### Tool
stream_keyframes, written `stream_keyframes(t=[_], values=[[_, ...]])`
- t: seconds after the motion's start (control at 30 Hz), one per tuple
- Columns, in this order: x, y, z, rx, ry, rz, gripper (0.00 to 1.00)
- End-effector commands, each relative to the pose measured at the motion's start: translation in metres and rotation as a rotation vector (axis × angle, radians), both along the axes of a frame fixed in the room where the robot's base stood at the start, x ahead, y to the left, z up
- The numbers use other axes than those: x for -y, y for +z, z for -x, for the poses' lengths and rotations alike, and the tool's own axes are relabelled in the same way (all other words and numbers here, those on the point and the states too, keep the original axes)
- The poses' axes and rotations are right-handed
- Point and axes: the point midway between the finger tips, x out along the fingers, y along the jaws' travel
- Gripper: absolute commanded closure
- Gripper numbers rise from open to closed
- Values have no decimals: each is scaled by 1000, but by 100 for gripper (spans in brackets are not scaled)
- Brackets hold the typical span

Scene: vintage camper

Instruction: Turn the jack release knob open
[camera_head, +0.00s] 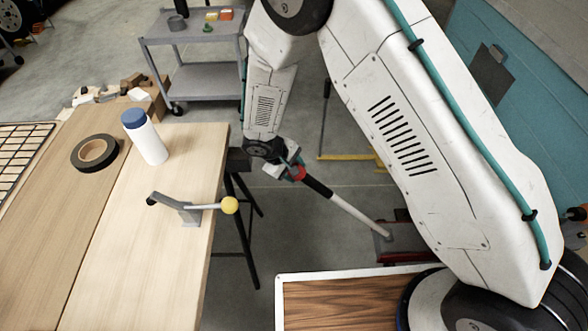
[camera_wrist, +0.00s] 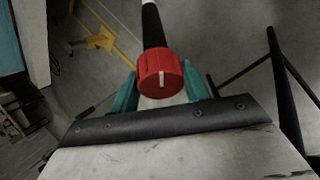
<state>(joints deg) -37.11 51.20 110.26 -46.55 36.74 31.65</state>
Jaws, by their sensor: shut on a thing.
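The jack release knob is a red ribbed knob (camera_wrist: 162,80) with a white line on its face, at the end of a handle. My gripper (camera_wrist: 158,92) has its teal fingers on either side of the knob, shut on it. In the head view the gripper (camera_head: 290,170) is right of the workbench, and a little of the red knob (camera_head: 299,173) shows there. The jack handle (camera_head: 345,210), black near the knob and white further along, slopes down to the red jack (camera_head: 400,240) on the floor, which my arm partly hides.
A wooden workbench (camera_head: 120,240) at the left holds a clamp with a yellow ball (camera_head: 229,205), a white bottle (camera_head: 150,142) and black tape (camera_head: 82,165). A grey cart (camera_head: 205,85) stands behind. A yellow-based stand (camera_head: 345,157) is on the floor beyond the handle.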

Motion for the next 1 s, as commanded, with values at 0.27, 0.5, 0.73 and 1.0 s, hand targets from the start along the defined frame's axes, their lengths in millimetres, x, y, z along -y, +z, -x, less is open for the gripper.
stream_keyframes(t=[0.27,0.5,0.73,1.0], values=[[0,0,0,55,-66,1,77],[0,0,0,65,-80,1,77],[0,0,0,65,-79,1,77],[0,0,0,64,-78,2,32]])
